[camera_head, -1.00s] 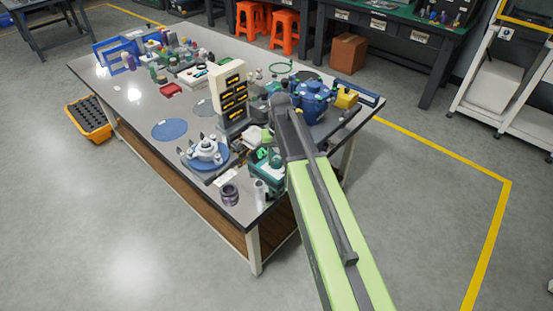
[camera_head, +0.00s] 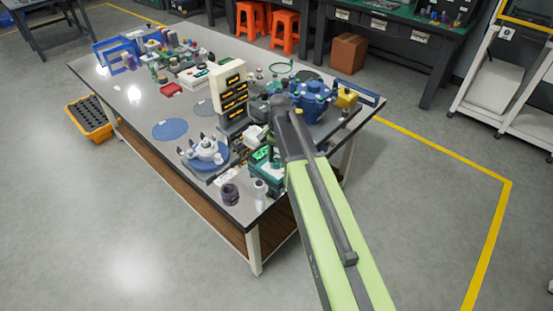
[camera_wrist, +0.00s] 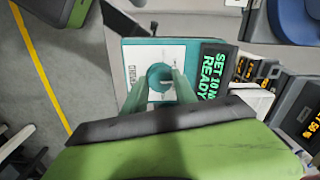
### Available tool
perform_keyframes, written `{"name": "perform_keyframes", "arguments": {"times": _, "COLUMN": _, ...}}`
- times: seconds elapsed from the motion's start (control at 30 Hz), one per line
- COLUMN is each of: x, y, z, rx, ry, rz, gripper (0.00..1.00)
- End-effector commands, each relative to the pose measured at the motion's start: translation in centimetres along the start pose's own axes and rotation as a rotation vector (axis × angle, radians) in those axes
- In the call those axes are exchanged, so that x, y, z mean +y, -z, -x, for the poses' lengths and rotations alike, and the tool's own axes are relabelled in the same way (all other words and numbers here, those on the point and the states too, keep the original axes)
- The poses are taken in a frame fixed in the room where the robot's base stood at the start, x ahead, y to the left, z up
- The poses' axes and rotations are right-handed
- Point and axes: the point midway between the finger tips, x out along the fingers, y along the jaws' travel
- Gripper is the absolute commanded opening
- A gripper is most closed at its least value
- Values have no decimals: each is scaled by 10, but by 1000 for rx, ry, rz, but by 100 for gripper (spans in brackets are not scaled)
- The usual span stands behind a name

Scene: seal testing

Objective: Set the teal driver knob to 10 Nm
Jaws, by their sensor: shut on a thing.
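The teal driver unit (camera_wrist: 131,52) fills the middle of the wrist view, with a white printed label on its face. Its teal knob (camera_wrist: 159,74) stands on that face. My gripper (camera_wrist: 163,84) is shut on the knob, with one finger on each side. The display (camera_wrist: 212,72) beside the label shows green text that reads "SET 10 N" and "READY"; the end of the upper line is cut off. In the head view the teal driver (camera_head: 266,173) sits at the table's near right corner, partly behind my arm, and the gripper's fingers are hidden there.
A grey fixture with a blue disc (camera_head: 208,155) and a dark purple ring (camera_head: 229,194) lie left of the driver. A cream rack with orange displays (camera_head: 231,92) and a blue housing (camera_head: 311,98) stand behind. The table's left middle has free room.

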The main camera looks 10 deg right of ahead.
Motion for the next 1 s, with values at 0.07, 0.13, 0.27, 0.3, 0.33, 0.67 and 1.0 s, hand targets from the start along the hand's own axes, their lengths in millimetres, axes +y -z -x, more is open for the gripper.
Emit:
{"name": "perform_keyframes", "arguments": {"times": 0.07, "x": -1, "y": -1, "z": 0, "rx": 0, "ry": 1, "rz": -17, "gripper": 0}}
{"name": "perform_keyframes", "arguments": {"times": 0.13, "x": -1, "y": -1, "z": 0, "rx": 0, "ry": 1, "rz": -28, "gripper": 0}}
{"name": "perform_keyframes", "arguments": {"times": 0.27, "x": -1, "y": -1, "z": 0, "rx": 0, "ry": 1, "rz": -38, "gripper": 0}}
{"name": "perform_keyframes", "arguments": {"times": 0.3, "x": -1, "y": -1, "z": 0, "rx": 0, "ry": 1, "rz": -39, "gripper": 0}}
{"name": "perform_keyframes", "arguments": {"times": 0.33, "x": -1, "y": -1, "z": 0, "rx": 0, "ry": 2, "rz": -40, "gripper": 0}}
{"name": "perform_keyframes", "arguments": {"times": 0.67, "x": -1, "y": -1, "z": 0, "rx": -1, "ry": 2, "rz": -39, "gripper": 43}}
{"name": "perform_keyframes", "arguments": {"times": 1.0, "x": 0, "y": 0, "z": 0, "rx": 1, "ry": 1, "rz": -40, "gripper": 55}}
